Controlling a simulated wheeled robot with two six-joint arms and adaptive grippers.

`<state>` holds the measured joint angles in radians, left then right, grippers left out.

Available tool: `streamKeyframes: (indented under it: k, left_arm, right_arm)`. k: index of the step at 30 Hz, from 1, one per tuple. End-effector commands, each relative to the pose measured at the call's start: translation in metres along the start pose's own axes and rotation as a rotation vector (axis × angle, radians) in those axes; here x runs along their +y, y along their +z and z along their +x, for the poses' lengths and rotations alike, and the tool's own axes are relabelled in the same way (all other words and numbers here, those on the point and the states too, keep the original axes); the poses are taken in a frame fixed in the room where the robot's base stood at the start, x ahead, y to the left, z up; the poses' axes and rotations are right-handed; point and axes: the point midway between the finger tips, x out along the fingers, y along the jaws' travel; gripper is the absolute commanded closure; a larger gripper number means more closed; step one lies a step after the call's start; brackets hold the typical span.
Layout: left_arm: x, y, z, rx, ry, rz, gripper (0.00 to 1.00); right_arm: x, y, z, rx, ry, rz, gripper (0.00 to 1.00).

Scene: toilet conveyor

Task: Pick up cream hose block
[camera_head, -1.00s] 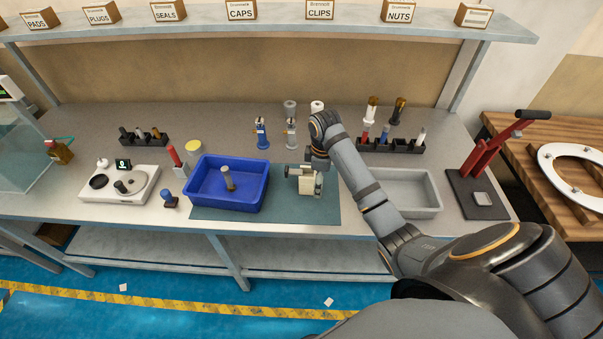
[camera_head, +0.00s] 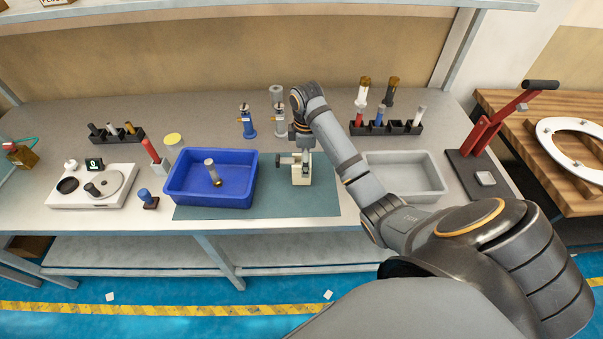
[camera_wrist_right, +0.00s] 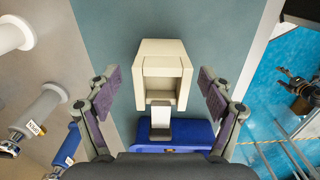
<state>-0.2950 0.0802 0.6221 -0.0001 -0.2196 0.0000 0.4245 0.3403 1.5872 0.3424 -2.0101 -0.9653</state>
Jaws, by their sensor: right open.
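The cream hose block (camera_head: 301,174) stands on the teal mat, just right of the blue bin. In the right wrist view the cream block (camera_wrist_right: 163,66) shows a recess on its near side, with a pale metal piece (camera_wrist_right: 161,122) below it. My right gripper (camera_head: 303,148) is above the block, pointing down. In the wrist view the right gripper (camera_wrist_right: 160,80) is open, its fingers on either side of the block with gaps to both. It holds nothing. The arm's wrist hides part of the area behind the block. My left gripper is not in view.
The blue bin (camera_head: 177,194) holds a grey cylinder (camera_head: 212,172). A grey tray (camera_head: 435,188) lies to the right. Blue and grey bottle-like fittings (camera_head: 247,122) stand behind the mat, near the arm. The mat's front part (camera_head: 250,213) is clear.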

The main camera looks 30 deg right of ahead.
Motion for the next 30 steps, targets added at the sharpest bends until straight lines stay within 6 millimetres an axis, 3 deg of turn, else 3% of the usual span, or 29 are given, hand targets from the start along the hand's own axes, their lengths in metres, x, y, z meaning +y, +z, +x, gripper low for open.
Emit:
streamKeyframes:
  k: [5, 6, 14, 27, 30]
  left_arm:
    - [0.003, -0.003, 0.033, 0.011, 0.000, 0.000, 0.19]
    - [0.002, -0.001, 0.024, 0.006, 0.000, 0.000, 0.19]
    - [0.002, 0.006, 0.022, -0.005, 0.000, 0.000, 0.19]
    - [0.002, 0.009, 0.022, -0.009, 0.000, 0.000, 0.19]
    - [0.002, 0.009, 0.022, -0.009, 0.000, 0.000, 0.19]
  right_arm:
    - [-0.002, -0.006, 0.036, 0.001, -0.003, -0.001, 0.19]
    - [-0.002, -0.005, 0.036, -0.001, -0.004, 0.000, 0.19]
    - [-0.001, -0.005, 0.046, 0.000, -0.001, 0.000, 0.19]
    - [-0.001, -0.005, 0.046, 0.000, -0.001, 0.000, 0.76]
    - [-0.001, -0.005, 0.046, 0.000, 0.000, 0.000, 0.84]
